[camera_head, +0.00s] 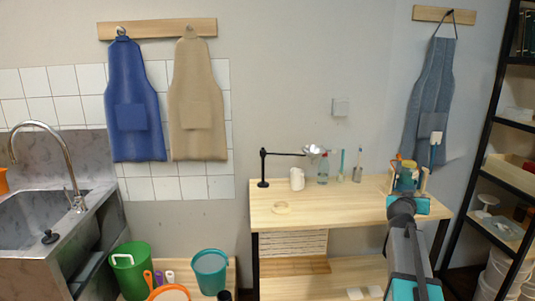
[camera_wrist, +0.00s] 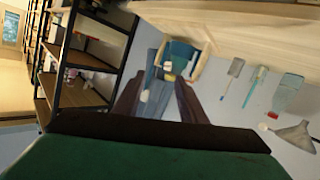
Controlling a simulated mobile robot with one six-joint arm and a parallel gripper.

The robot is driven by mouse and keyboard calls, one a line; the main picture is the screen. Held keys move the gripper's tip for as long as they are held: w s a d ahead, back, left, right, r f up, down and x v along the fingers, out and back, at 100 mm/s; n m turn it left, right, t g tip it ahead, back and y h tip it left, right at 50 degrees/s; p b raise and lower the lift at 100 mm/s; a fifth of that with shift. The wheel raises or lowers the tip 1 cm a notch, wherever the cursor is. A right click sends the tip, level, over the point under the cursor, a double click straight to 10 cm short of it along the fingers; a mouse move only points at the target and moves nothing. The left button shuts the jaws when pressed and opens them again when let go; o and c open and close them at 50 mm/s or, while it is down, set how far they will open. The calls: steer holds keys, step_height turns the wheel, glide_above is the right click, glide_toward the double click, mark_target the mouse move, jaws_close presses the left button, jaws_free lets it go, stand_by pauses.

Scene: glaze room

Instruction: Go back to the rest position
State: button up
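My gripper (camera_head: 406,196) is raised over the right end of the wooden table, and my arm reaches up to it from the lower right. In the wrist view two dark fingers of my gripper (camera_wrist: 158,84) stand apart, with a gap between them. Nothing is seen held there. A wooden caddy (camera_head: 424,180) with a teal item and tools is just beyond my gripper on the table; it also shows in the wrist view (camera_wrist: 202,62). Contact between gripper and caddy cannot be told.
The table (camera_head: 340,208) bears a desk lamp (camera_head: 313,150), a white cup (camera_head: 297,179), a clear bottle (camera_head: 323,170) and brushes. A black shelf rack (camera_head: 492,115) stands at right. A sink (camera_head: 45,215) and buckets (camera_head: 130,270) are at left. Aprons (camera_head: 135,95) hang on the wall.

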steer(key=s+a+f+n+g+y, duration=0.15)
steer(key=a+f, duration=0.35)
steer(key=f, duration=0.7)
steer(key=s+a+f+g+y, duration=0.15)
steer(key=a+f, duration=0.35)
steer(key=f, duration=0.6)
steer(key=s+a+f+g+y, duration=0.1)
steer(key=s+a+f, duration=0.3)
steer(key=f, duration=0.8)
steer(key=s+a+f+g+y, duration=0.1)
steer(key=s+a+f, duration=0.2)
steer(key=f, duration=0.2)
steer(key=s+a+f+g, duration=0.1)
steer(key=s+a+f, duration=0.2)
steer(key=f, duration=0.3)
steer(key=s+a+f+n+g+y, duration=0.1)
steer(key=s+a+f+g, duration=0.25)
steer(key=s+f, duration=0.5)
steer(key=s+a+f+n+g+y, duration=0.15)
steer(key=s+a+f, duration=0.4)
steer(key=s, duration=0.65)
steer(key=s+a+f+g+y, duration=0.1)
steer(key=s+a+g, duration=0.2)
steer(key=s, duration=0.7)
steer(key=s+a+f+n+g+y, duration=0.1)
steer(key=s+a+g, duration=0.2)
steer(key=s, duration=0.7)
steer(key=shift+s+a, duration=0.25)
steer(key=shift+s, duration=0.05)
